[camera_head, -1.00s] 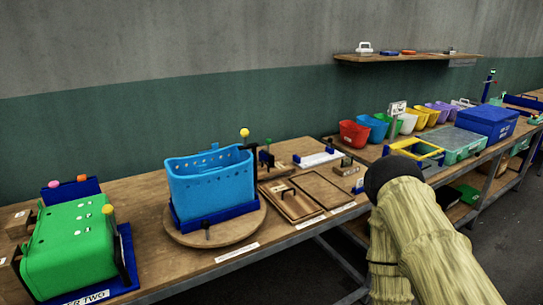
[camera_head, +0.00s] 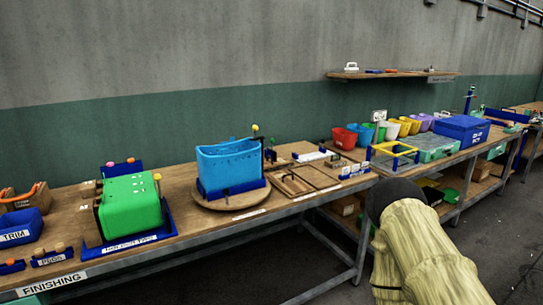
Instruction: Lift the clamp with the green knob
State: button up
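A small upright clamp with a green knob (camera_head: 271,141) stands on the long wooden bench, just right of the blue perforated bin (camera_head: 228,165). It is small in the head view, and its lower part is hard to make out. A clamp with a yellow knob (camera_head: 255,128) rises at the bin's right back edge, close to the green one. My arm, in a pale yellow cover with a dark rounded end, shows at the lower right, apart from the bench clamps. My gripper is not in view.
The blue bin sits on a round wooden turntable (camera_head: 232,202). A green bin (camera_head: 132,206) in a blue fixture stands left of it. Wooden frames (camera_head: 315,176) lie right of the turntable. Dark floor (camera_head: 505,245) is open at the right.

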aim_at(273, 140)
jog(key=z, duration=0.9)
jog(key=i, duration=1.2)
jog(key=u, duration=0.55)
jog(key=i, duration=0.75)
jog(key=u, duration=0.8)
